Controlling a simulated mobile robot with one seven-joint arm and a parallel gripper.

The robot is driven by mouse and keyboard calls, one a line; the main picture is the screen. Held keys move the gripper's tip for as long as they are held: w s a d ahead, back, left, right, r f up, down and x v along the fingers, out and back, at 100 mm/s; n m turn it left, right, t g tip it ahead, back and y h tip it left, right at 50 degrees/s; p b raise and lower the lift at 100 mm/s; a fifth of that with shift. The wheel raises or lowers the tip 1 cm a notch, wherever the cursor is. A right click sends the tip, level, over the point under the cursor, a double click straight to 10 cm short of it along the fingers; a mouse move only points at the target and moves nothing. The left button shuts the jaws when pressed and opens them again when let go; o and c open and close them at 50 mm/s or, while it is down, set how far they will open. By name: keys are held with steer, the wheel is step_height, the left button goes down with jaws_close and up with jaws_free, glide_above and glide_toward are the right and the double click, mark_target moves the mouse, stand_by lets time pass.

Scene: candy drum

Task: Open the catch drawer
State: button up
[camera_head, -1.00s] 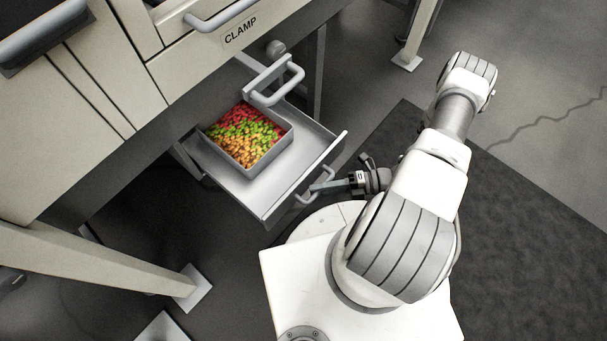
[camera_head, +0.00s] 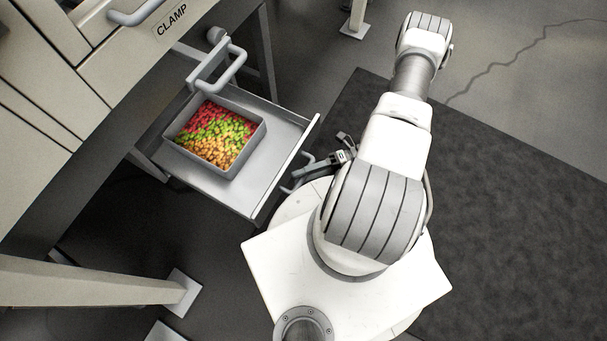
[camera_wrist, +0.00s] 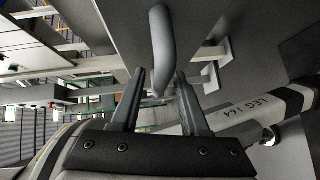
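The catch drawer (camera_head: 264,165) is pulled out from under the cabinet, and its inside shows. A grey bin (camera_head: 249,151) full of red, green and orange candy sits in it. The drawer's bar handle (camera_head: 295,181) is on its front edge. It also shows in the wrist view (camera_wrist: 162,45), coming down from the top toward the gap between the fingertips. My gripper (camera_head: 316,168) is just in front of the handle. In the wrist view its two fingers (camera_wrist: 161,80) are spread apart with nothing clamped between them. Whether either finger touches the handle I cannot tell.
A grey bracket with a looped handle (camera_head: 235,68) stands above the drawer's back corner. The cabinet with the CLAMP label (camera_head: 172,22) is above left. A table leg (camera_head: 90,285) crosses the lower left. Dark mat (camera_head: 510,200) and open floor lie to the right.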

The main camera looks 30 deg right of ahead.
stand_by(0.4)
steer(key=p+v, duration=0.1)
steer(key=v, duration=1.6)
steer(key=shift+d, duration=0.2)
